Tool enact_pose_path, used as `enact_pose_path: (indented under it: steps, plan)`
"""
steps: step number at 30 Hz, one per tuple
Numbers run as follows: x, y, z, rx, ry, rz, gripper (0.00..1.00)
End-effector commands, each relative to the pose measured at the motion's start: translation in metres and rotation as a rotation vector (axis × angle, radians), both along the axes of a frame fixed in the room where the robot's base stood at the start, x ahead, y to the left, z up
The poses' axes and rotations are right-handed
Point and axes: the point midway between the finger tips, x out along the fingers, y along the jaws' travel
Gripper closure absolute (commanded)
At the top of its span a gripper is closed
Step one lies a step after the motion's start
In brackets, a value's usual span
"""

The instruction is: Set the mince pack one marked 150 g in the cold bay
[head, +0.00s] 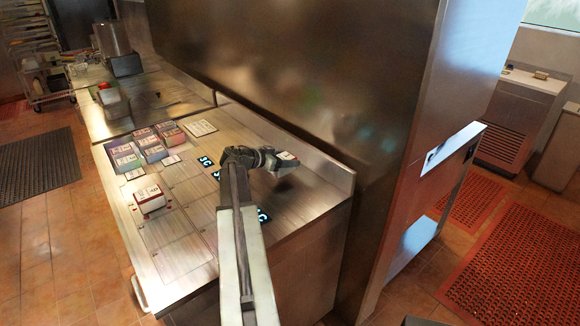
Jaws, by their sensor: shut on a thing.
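My gripper (281,161) is shut on a small pack with a white top and a red mark (288,156). It holds the pack over the right part of the steel counter, near the back wall. The print on this pack is too small to read, so I cannot tell if it says 150 g. Outlined bays (178,258) are marked on the counter, with glowing blue readouts (206,161) along their right side. I cannot tell which is the cold bay. My arm hides part of the bays and readouts.
A white-topped red pack (150,196) stands on the counter at the left. Several purple and red packs (125,157) stand in a group farther back. A raised steel ledge (325,172) bounds the counter at right. The front bays look clear.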

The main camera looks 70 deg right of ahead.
Motion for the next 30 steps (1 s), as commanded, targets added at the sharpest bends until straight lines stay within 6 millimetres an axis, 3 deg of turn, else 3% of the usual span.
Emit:
enact_pose_path:
  steps: [6, 9, 12, 23, 24, 26, 30]
  plan:
    - [-0.011, -0.009, -0.002, 0.0, 0.001, -0.002, 0.97]
    - [-0.01, -0.009, -0.028, 0.001, 0.002, 0.001, 0.97]
    - [-0.01, -0.009, -0.041, -0.001, 0.001, 0.001, 0.97]
    - [-0.009, -0.008, -0.04, 0.0, 0.0, 0.001, 0.97]
    - [-0.009, -0.008, -0.039, 0.0, 0.0, 0.001, 0.32]
    - [-0.009, -0.008, -0.039, 0.0, 0.0, 0.001, 0.18]
    - [-0.009, -0.008, -0.039, 0.0, 0.0, 0.001, 0.18]
